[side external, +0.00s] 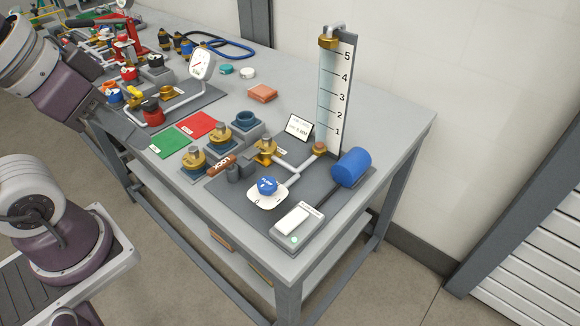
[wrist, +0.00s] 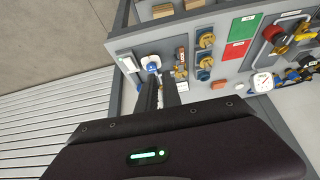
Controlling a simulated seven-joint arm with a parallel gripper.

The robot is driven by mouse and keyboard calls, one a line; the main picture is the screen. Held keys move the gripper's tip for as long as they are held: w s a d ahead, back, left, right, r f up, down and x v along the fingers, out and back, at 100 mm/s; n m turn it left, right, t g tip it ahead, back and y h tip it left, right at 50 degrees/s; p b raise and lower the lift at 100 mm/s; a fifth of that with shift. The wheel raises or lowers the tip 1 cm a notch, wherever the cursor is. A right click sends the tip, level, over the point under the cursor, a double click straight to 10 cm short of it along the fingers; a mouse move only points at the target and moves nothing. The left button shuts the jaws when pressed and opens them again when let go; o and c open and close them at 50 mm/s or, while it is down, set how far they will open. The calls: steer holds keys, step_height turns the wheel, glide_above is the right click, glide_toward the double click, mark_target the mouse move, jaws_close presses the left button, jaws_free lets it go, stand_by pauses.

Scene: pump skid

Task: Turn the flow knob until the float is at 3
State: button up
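The blue flow knob (side external: 267,185) sits on a white dial plate (side external: 257,200) near the bench's front corner. The knob also shows in the wrist view (wrist: 152,66), just beyond my fingertips. The clear flow tube (side external: 326,95) stands upright beside a white scale (side external: 343,90) marked 1 to 5, with brass fittings at top and bottom. I cannot clearly make out the float in the tube. My gripper (wrist: 161,79) shows in the wrist view with a gap between its two dark fingers, open and empty, apart from the knob.
A blue motor (side external: 351,167) and a grey switch box (side external: 297,223) flank the knob. Brass valves, one (side external: 193,160), and a red-brown lock tag (side external: 221,163) are close by. A pressure gauge (side external: 202,64) stands farther back. The bench's right side is clear.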

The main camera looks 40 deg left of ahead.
steer(key=o, duration=0.7)
steer(key=w, duration=0.1)
steer(key=w+m+g, duration=0.1)
steer(key=w, duration=0.1)
steer(key=w+d+m+h, duration=0.1)
steer(key=shift+w+g, duration=0.2)
steer(key=shift+g, duration=0.1)
steer(key=shift+o, duration=1.2)
steer(key=w+d+f+m+g, duration=0.2)
steer(key=w+f+m, duration=0.1)
steer(key=w, duration=0.5)
steer(key=shift+f, duration=0.55)
steer(key=m+g, duration=0.2)
steer(key=m, duration=0.2)
glide_toward(267, 182)
steer(key=shift+s+d+f+y, duration=0.2)
steer(key=shift+s+d+y, duration=0.1)
steer(key=shift+d+y, duration=0.1)
steer(key=f, duration=0.8)
steer(key=shift+w, duration=0.25)
steer(key=shift+f, duration=0.2)
jaws_close()
